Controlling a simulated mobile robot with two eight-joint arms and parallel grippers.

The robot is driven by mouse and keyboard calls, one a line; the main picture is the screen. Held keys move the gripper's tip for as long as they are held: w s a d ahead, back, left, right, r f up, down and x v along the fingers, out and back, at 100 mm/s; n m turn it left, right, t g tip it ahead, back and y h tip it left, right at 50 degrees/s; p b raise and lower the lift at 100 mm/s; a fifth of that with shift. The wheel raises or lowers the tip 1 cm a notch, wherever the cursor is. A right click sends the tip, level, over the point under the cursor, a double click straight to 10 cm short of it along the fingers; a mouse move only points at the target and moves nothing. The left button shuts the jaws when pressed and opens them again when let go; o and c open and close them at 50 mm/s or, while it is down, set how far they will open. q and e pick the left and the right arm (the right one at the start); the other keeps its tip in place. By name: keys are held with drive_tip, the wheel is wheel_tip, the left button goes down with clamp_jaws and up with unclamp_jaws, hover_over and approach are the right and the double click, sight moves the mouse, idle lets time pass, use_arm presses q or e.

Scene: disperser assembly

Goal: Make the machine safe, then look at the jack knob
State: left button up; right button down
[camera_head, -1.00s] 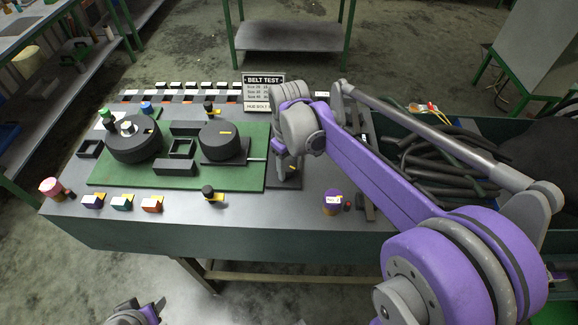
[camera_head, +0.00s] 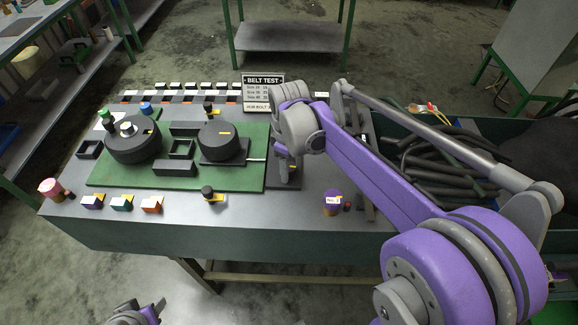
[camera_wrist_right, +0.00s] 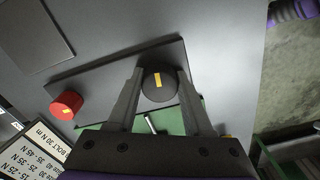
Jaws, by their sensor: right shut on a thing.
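My right gripper (camera_wrist_right: 159,74) is shut on a round black knob (camera_wrist_right: 158,90) with a yellow mark, one finger on each side. In the head view my right gripper (camera_head: 288,178) points down beside the green base (camera_head: 250,178) and hides much of this plate. On the base stand a large black wheel (camera_head: 133,142) and a smaller black drum (camera_head: 219,141). A thin metal rod (camera_head: 257,159) sticks out at the base's right. Which knob is the jack knob I cannot tell. My left gripper (camera_head: 152,311) shows only partly at the bottom.
A BELT TEST sign (camera_head: 263,92) stands behind the base. Small black-topped knobs (camera_head: 208,193), coloured blocks (camera_head: 121,204) and a purple-topped cylinder (camera_head: 332,203) stand near the front edge. A bin of dark hoses (camera_head: 440,160) lies at the right.

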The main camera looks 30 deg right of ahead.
drive_tip(key=shift+c, duration=1.5)
unclamp_jaws()
drive_tip(key=shift+r, duration=0.15)
wheel_tip(320, 180, up, 11)
drive_tip(key=shift+f+p, duration=0.2)
drive_tip(key=shift+p, duration=0.15)
